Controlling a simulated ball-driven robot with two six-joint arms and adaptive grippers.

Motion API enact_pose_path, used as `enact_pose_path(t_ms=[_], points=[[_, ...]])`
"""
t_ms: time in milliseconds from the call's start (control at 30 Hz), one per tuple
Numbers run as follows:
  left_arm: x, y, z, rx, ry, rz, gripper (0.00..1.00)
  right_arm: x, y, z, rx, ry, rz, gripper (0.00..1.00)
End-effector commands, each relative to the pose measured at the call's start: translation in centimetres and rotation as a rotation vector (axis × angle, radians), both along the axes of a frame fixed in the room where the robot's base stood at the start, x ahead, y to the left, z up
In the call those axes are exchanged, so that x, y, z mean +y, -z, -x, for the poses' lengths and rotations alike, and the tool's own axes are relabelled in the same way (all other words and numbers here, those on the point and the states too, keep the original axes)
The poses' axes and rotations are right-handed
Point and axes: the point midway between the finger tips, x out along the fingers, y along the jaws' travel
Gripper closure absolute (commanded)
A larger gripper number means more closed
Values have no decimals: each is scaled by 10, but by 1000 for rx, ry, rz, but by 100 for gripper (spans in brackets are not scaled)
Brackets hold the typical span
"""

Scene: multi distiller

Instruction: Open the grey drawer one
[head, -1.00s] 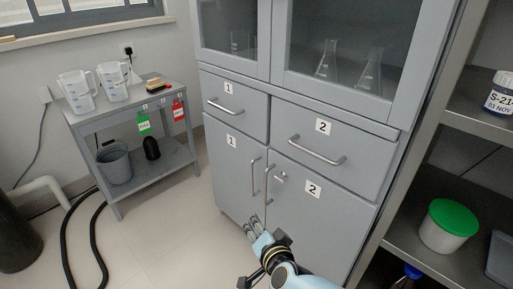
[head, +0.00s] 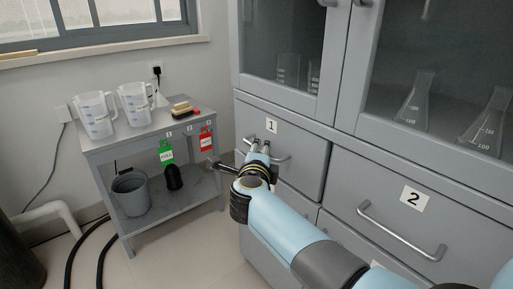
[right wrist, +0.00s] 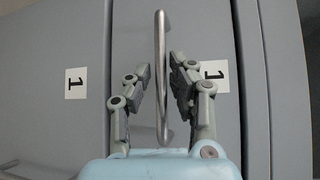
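The grey drawer one (head: 302,152) is in the cabinet, left of drawer two, with a "1" label; its front looks flush. Its metal bar handle (head: 280,156) is partly hidden by my right gripper (head: 259,147). In the right wrist view, the handle (right wrist: 162,110) runs upright between the two fingers of the gripper (right wrist: 160,68). The fingers stand apart, with a gap visible on each side of the bar, so the gripper is open around it. The drawer front (right wrist: 200,30) fills the middle of that view. My left gripper is not in view.
Drawer two (head: 345,190) with its own handle (head: 400,232) is to the right. Glass-fronted doors with flasks (head: 412,108) are above. A grey side table (head: 150,132) with jugs stands left, close to my gripper.

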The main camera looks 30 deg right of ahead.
Motion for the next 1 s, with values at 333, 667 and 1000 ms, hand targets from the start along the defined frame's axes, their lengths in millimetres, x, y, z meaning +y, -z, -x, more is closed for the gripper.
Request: enact_pose_path(t_ms=[333,667,1000], points=[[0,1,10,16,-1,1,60,-4,1,0,0,0,1,79],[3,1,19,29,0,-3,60,-4,1,0,1,0,1,100],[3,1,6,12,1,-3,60,-4,3,0,3,-1,1,100]])
